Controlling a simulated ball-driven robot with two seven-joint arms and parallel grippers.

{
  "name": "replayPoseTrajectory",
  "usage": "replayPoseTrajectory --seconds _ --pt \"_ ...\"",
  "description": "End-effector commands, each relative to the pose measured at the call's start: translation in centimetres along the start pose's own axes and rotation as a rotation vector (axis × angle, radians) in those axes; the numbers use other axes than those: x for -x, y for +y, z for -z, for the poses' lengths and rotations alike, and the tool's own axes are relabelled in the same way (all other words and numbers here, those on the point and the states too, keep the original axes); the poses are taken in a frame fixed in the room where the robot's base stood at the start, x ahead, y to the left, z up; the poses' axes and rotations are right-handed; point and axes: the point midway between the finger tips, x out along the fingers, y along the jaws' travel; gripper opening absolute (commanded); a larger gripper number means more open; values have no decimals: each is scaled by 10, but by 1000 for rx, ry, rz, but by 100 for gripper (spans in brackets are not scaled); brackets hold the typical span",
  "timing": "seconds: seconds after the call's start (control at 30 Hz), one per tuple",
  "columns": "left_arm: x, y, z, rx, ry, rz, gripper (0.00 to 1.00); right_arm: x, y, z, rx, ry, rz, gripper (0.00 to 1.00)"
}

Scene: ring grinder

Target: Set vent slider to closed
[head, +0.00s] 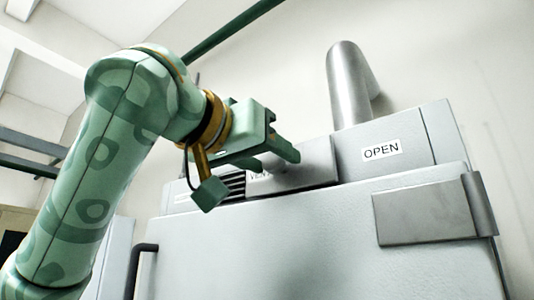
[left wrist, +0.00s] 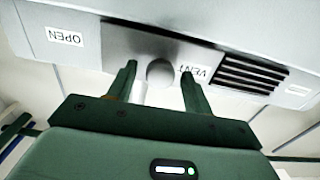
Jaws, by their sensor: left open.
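The vent slider is a grey plate (head: 318,158) on the upper front of a pale grey metal unit. It also shows in the left wrist view (left wrist: 122,42), with a round knob (left wrist: 159,72). The plate sits between the OPEN label (head: 381,150) and the dark vent slots (head: 235,186), which are uncovered. My left gripper (head: 279,161) is open in front of the plate. In the left wrist view the knob appears between its two fingers, with gaps on both sides; I cannot tell whether it is fully straddled. The VENT label (left wrist: 202,73) is partly hidden by a finger.
A silver pipe (head: 346,85) rises from the top of the unit. A metal latch plate (head: 430,211) sits at the right of its front, and a dark handle (head: 136,268) at the lower left. The space in front of the door is clear.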

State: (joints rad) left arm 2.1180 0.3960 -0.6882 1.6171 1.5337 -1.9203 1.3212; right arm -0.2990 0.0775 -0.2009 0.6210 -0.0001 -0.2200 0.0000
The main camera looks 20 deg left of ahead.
Motion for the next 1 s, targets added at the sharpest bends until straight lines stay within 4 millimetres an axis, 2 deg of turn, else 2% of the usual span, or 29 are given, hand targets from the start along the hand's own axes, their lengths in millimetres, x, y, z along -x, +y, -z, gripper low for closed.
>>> replayPoseTrajectory --seconds 0.03,0.2,0.37,0.53,0.77,1.0 --pt "0 0 0 0 0 0 48 0 1 -1 0 -1 -1 36" --pt "0 0 0 0 0 0 1 0 2 -2 1 -2 -2 36" --pt "0 -2 0 1 0 1 0 0 2 -2 1 -3 -3 36" --pt "0 -19 0 3 0 3 0 -2 2 -3 1 -4 -3 36" --pt "1 -73 0 5 0 5 0 -3 3 -3 1 -4 -3 36" --pt "0 -128 2 4 -1 4 0 7 3 -2 0 -4 -3 36"
